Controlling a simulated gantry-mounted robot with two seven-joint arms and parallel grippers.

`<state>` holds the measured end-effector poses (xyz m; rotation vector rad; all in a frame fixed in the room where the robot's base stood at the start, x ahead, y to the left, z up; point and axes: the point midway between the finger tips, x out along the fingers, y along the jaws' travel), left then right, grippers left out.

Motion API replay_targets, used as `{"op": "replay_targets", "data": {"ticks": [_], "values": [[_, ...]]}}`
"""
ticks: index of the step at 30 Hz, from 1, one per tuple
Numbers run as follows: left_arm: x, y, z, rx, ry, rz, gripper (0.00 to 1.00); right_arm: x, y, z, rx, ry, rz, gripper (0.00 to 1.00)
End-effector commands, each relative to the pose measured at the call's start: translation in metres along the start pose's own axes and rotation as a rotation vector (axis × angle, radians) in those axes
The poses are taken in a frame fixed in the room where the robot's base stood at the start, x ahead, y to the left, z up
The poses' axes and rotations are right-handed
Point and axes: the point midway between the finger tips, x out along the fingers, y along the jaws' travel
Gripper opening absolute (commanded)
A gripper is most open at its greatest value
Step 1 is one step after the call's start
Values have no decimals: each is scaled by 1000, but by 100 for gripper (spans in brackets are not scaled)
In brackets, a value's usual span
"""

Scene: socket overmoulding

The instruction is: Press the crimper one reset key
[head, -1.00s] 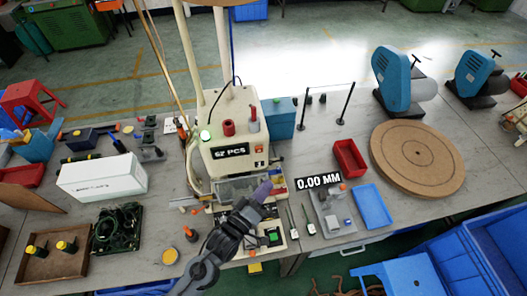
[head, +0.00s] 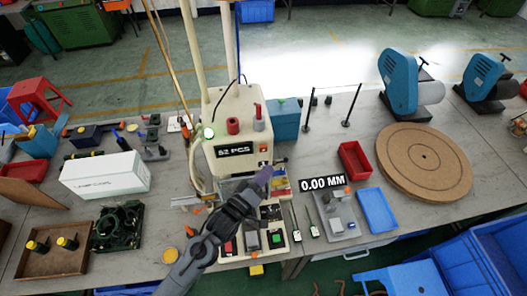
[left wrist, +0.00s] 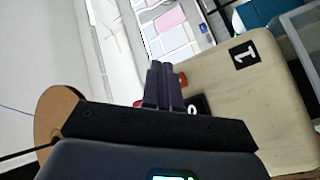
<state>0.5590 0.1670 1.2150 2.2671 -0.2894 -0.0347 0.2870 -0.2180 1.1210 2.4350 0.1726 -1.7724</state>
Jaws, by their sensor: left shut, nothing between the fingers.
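The cream crimping machine (head: 236,135) stands at mid-table in the head view, with a black "52 PCS" display on its front. A small orange-red key (head: 264,162) and a dark switch (head: 263,149) sit right of the display. My left gripper (head: 267,172) is shut and empty, its tips just below the orange-red key. In the left wrist view, the cream casing (left wrist: 235,85) bears a "1" label. The shut fingers (left wrist: 163,66) are beside the orange-red key (left wrist: 183,79) and partly cover the dark switch (left wrist: 196,104). Contact cannot be told. My right gripper is not in view.
A white box (head: 105,175) and a brown tray (head: 50,265) are on the left. A red bin (head: 354,160), blue tray (head: 377,210) and round wooden board (head: 424,160) are on the right.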

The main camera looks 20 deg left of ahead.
Motion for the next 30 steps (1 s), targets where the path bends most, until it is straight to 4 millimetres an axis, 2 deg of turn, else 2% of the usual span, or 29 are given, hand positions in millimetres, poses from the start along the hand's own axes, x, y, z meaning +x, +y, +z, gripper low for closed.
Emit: {"op": "replay_targets", "data": {"ticks": [3,12,30], "values": [[10,-8,-7,2,2,2,0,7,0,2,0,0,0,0],[26,-18,-18,1,0,0,0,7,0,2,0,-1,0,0],[28,-20,-21,0,0,1,0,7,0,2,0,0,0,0]]}}
